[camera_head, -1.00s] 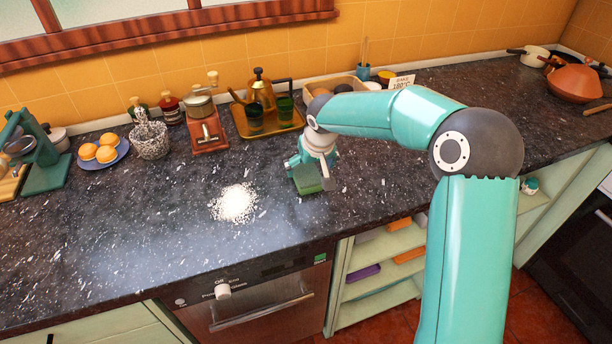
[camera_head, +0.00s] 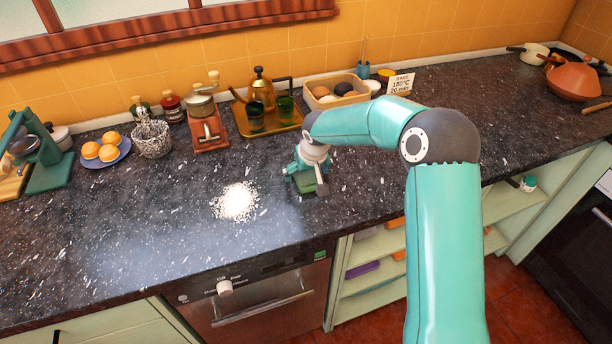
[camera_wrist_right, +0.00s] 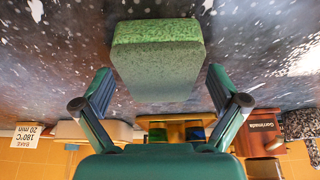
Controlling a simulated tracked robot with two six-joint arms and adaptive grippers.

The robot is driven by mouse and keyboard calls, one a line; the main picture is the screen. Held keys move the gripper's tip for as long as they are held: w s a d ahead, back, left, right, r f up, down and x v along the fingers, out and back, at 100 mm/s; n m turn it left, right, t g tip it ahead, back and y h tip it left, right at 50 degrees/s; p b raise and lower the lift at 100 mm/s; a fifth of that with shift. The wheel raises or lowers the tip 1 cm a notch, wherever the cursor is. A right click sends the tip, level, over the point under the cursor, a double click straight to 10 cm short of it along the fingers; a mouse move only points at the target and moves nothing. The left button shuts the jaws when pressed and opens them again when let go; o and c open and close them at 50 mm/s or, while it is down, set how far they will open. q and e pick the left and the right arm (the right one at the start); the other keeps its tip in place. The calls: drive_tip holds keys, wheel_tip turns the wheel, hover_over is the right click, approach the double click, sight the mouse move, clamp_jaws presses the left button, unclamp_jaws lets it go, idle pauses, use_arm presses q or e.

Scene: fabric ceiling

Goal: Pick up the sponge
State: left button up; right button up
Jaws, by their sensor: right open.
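The green sponge (camera_head: 306,185) lies on the dark speckled counter, right of the white powder pile, and is partly covered by my right gripper (camera_head: 307,178). In the right wrist view the sponge (camera_wrist_right: 158,58) shows whole between the two open fingertips of the gripper (camera_wrist_right: 160,80), with a gap on each side. I cannot tell how far the fingers reach down along it. The right gripper holds nothing. My left gripper is not in any view.
A white powder pile (camera_head: 236,202) lies left of the sponge. Behind stand a tray (camera_head: 268,124) with a kettle and green cups, a grinder (camera_head: 208,132) and a wooden box (camera_head: 336,92). The counter's front edge is close in front; the counter right of the arm is clear.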

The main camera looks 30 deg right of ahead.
drive_tip(key=shift+f+b, duration=0.2)
drive_tip(key=shift+b, duration=0.2)
drive_tip(key=shift+c, duration=0.2)
idle(0.3)
drive_tip(key=c, duration=0.8)
